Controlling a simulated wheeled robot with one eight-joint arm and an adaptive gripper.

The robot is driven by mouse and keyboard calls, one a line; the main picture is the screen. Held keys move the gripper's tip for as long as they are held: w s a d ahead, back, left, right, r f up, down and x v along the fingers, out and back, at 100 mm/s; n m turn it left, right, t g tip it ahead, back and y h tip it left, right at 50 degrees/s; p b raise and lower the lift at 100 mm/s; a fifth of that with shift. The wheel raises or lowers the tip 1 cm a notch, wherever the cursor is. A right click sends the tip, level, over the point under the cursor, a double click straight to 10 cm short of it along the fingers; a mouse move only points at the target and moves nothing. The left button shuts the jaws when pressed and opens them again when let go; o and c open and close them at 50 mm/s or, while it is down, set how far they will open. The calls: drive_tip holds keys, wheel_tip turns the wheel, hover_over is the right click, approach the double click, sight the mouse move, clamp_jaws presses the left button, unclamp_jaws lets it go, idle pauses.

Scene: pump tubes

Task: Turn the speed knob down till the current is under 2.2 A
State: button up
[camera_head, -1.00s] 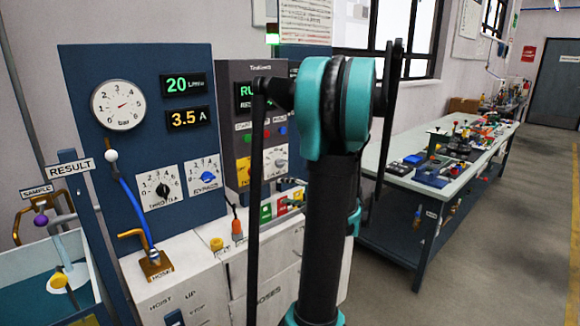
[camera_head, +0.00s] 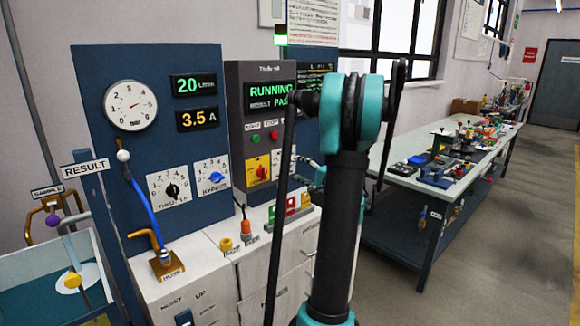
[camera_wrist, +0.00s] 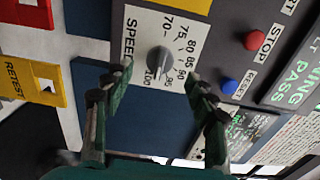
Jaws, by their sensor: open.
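The current display (camera_head: 197,119) reads 3.5 A in the head view, under a flow display (camera_head: 194,85) reading 20 L/min. The speed knob (camera_wrist: 158,60) is a grey round knob on a white dial plate (camera_wrist: 140,30), with numbers from about 70 to 100. In the wrist view my gripper (camera_wrist: 162,76) is open, its two dark green fingers apart on either side of the knob. The knob stands between and slightly beyond the fingertips; contact is not visible. In the head view my arm largely covers this dial and my fingers cannot be made out.
A red STOP button (camera_wrist: 257,38) and blue RESET button (camera_wrist: 229,87) sit right of the dial in the wrist view. A yellow RETEST switch (camera_wrist: 42,80) is at left. The screen (camera_head: 270,95) reads RUNNING. Throttle (camera_head: 172,190) and bypass (camera_head: 212,179) knobs stand left of it.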

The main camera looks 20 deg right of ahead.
sight(292, 165)
drive_tip(key=x, duration=0.6)
drive_tip(key=c, duration=1.2)
